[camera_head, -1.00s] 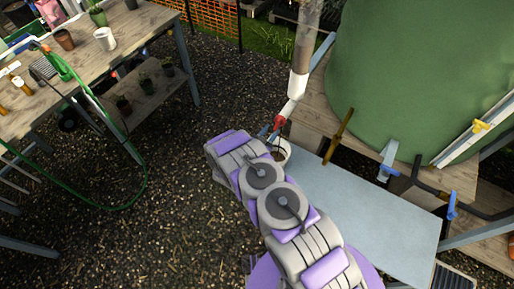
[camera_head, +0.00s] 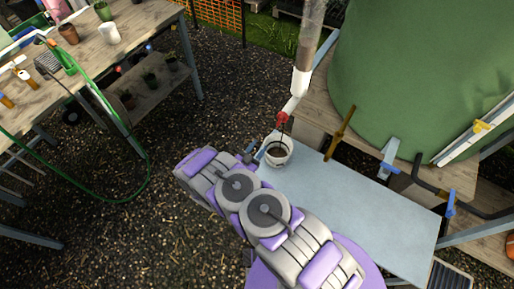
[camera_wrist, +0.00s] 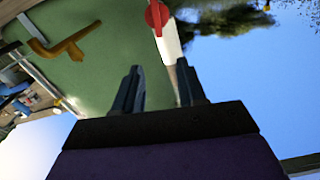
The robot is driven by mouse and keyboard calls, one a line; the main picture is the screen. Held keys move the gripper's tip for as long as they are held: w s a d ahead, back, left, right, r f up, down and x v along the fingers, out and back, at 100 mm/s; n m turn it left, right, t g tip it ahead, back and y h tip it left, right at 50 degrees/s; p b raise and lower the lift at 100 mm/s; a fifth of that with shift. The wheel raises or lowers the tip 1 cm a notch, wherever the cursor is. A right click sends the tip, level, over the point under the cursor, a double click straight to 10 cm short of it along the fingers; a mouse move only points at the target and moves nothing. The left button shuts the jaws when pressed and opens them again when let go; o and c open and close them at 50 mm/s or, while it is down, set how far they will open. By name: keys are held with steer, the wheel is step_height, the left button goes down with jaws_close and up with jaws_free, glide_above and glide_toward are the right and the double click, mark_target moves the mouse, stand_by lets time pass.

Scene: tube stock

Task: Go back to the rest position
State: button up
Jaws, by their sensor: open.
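My gripper (camera_wrist: 158,86) shows in the wrist view with its two dark fingers apart and nothing between them. In the head view only a small part of my gripper (camera_head: 252,153) shows past my arm, just left of a white bucket. No contact with the bucket can be made out.
The white bucket (camera_head: 278,157) with dark contents stands on a grey board (camera_head: 350,195), below a red valve (camera_head: 282,118) on a white pipe (camera_head: 301,84). A green tank (camera_head: 425,75) fills the right. A wooden bench (camera_head: 105,60) with pots stands left. Gravel between is clear.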

steer(key=shift+w, duration=0.1)
steer(key=w+a+r+g+y, duration=0.4)
steer(key=w+a+r+y, duration=0.25)
steer(key=w+r, duration=0.2)
steer(key=s+a+r+n+g+y, duration=0.1)
steer(key=s+r+n+g+y, duration=0.15)
steer(key=r, duration=0.55)
steer(key=s+r+n+g+y, duration=0.1)
steer(key=s+r+y, duration=0.2)
steer(key=r, duration=0.5)
steer(key=s+d+r+n+g+y, duration=0.15)
steer(key=s+d+r, duration=0.3)
steer(key=s, duration=0.45)
steer(key=s+d+r+n+g+h, duration=0.1)
steer(key=s+d+r+n+g, duration=0.15)
steer(key=s+r, duration=0.5)
steer(key=s+d+r+g, duration=0.1)
steer(key=s+d, duration=0.2)
steer(key=s, duration=0.5)
steer(key=s+d+r+g+h, duration=0.1)
steer(key=s+d, duration=0.3)
steer(key=s, duration=0.4)
steer(key=s+d+r+n+g+h, duration=0.1)
steer(key=s+d+g, duration=0.2)
steer(key=s, duration=0.5)
steer(key=shift+s+d, duration=0.35)
steer(key=shift+d, duration=0.2)
